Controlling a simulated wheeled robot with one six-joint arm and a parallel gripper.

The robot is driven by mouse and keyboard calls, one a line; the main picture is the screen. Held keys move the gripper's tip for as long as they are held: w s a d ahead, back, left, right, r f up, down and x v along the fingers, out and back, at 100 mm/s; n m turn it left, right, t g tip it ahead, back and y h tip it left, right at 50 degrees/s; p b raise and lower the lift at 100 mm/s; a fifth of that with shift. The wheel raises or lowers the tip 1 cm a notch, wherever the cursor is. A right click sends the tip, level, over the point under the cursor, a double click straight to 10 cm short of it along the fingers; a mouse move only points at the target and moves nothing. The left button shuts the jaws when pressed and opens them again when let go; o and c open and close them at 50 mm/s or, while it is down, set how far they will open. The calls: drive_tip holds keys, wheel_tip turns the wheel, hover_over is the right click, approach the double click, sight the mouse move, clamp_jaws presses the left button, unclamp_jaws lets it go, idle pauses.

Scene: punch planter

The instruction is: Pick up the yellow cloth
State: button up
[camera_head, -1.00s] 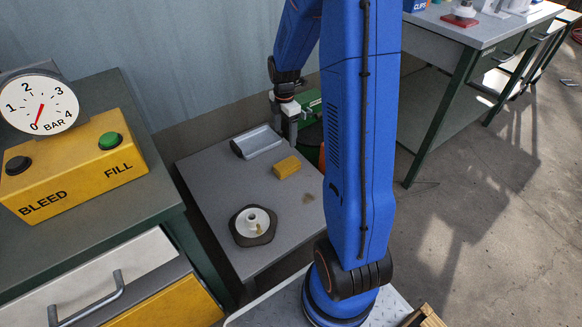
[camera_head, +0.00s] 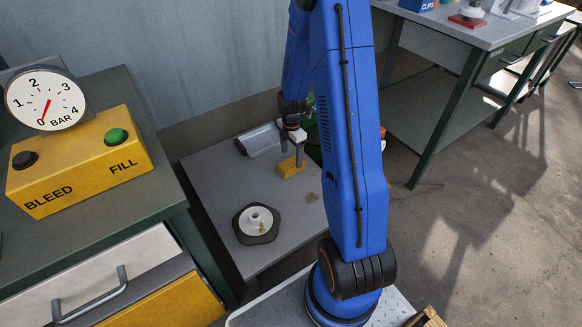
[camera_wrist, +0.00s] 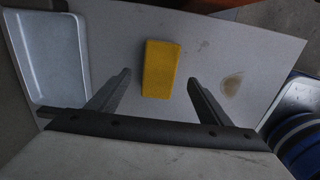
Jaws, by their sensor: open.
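The yellow cloth (camera_head: 291,166) is a small folded block lying on the low grey table. In the wrist view the cloth (camera_wrist: 161,68) lies ahead of my gripper (camera_wrist: 160,80), centred between the two spread fingers. In the head view my gripper (camera_head: 291,156) points down above the cloth, and a finger overlaps part of it there. My gripper is open and holds nothing. I cannot tell the exact height of the fingertips over the cloth.
The grey table (camera_head: 215,180) also bears a metal tray (camera_head: 259,140) at the back and a dark plate with a white round fitting (camera_head: 256,219) in front. A brown stain (camera_wrist: 231,85) is right of the cloth. A yellow BLEED/FILL box (camera_head: 80,162) stands on the left bench.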

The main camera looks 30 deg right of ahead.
sight(291, 163)
drive_tip(key=shift+a+f, duration=0.1)
drive_tip(key=shift+f, duration=2.8)
drive_tip(key=c, duration=1.2)
drive_tip(key=shift+c, duration=0.2)
drive_tip(key=shift+r, duration=0.1)
wheel_tip(291, 163, up, 10)
